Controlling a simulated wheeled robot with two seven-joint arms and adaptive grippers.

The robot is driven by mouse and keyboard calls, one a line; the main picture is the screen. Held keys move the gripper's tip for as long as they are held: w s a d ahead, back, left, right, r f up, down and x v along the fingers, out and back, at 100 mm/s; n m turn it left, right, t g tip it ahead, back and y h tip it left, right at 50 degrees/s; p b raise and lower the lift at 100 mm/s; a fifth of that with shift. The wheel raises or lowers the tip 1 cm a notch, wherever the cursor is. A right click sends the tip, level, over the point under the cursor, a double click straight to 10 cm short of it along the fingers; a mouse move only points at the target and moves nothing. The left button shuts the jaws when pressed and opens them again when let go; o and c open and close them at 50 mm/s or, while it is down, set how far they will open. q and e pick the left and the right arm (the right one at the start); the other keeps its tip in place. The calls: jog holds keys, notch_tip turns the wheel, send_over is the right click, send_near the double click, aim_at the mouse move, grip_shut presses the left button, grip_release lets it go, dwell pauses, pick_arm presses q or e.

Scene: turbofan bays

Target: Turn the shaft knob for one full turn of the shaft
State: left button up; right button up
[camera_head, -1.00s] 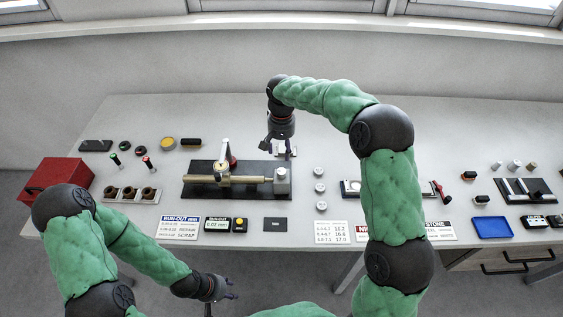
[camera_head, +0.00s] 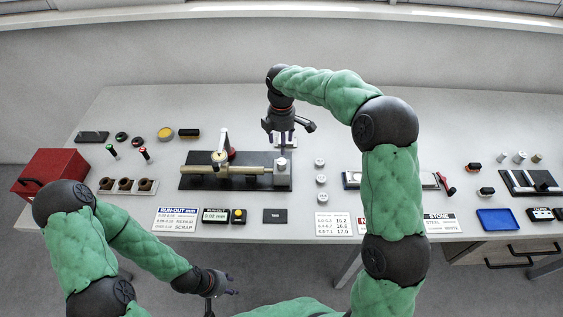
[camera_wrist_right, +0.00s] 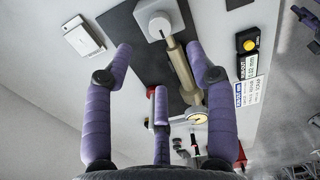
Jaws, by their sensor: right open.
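The shaft knob (camera_head: 281,168) is a pale grey, round-faced piece at the right end of a brass shaft (camera_head: 245,170) on a black base plate (camera_head: 199,182). In the right wrist view the knob (camera_wrist_right: 158,26) shows beyond my fingertips, clear of them. A dial gauge (camera_head: 219,158) stands over the shaft's left part. My right gripper (camera_head: 287,137) is open and empty, just behind the knob in the head view. Its three fingers are spread in the wrist view (camera_wrist_right: 160,62). My left gripper (camera_head: 226,286) has spread fingers and is empty, in front of the table.
A run-out card (camera_head: 174,220), a small display (camera_head: 214,216) and a yellow button (camera_head: 238,216) lie in front of the fixture. Several small round pieces (camera_head: 320,179) stand right of it. A red box (camera_head: 50,173) is at the left, a blue tray (camera_head: 497,220) at the right.

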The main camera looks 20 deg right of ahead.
aim_at(281, 161)
notch_tip(281, 161, down, 11)
jog(key=shift+r+b, duration=0.1)
jog(key=shift+b, duration=0.75)
grip_shut()
